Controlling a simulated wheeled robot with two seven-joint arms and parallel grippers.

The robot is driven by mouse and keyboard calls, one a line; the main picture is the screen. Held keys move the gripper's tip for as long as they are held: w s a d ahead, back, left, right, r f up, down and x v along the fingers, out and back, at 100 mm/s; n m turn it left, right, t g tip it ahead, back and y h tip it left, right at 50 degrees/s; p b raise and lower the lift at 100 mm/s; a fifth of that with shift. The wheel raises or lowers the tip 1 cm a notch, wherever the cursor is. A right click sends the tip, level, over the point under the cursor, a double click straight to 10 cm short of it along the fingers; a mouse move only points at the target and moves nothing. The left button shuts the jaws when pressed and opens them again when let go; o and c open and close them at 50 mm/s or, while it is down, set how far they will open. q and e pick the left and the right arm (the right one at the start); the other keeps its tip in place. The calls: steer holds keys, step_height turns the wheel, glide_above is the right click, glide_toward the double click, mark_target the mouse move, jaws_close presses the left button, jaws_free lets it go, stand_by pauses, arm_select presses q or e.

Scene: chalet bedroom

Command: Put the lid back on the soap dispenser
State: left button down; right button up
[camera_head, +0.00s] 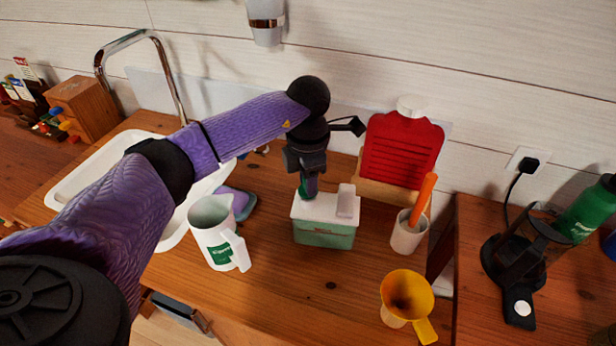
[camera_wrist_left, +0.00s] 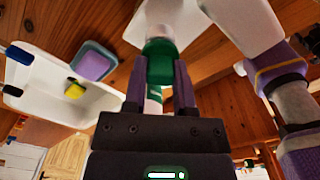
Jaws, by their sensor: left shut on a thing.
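My left gripper (camera_head: 308,186) points down over the left part of the top of a green box with a white top (camera_head: 325,235). This box may be the soap dispenser. A pale raised block (camera_head: 346,201) sits on the right of its top. The gripper is shut on a small green piece (camera_head: 302,191), which looks like the lid. In the left wrist view the green piece (camera_wrist_left: 158,50) is between the two fingers, with a white part beyond it. I cannot tell whether it touches the box. My right gripper is not in view.
A white jug (camera_head: 215,238) stands left of the box. A white cup (camera_head: 405,236) with an orange handle and a yellow funnel-shaped cup (camera_head: 408,296) stand to the right. A red bottle (camera_head: 401,150) is behind. A sponge (camera_head: 238,200) lies near the sink (camera_head: 92,178). Counter in front of the box is clear.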

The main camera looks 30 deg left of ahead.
arm_select(q)
jaws_free()
steer(key=shift+r+p, duration=2.85)
steer(key=shift+r, duration=0.7)
jaws_close()
steer(key=shift+f, duration=0.15)
steer(key=shift+f+b, duration=2.05)
steer(key=shift+f, duration=0.75)
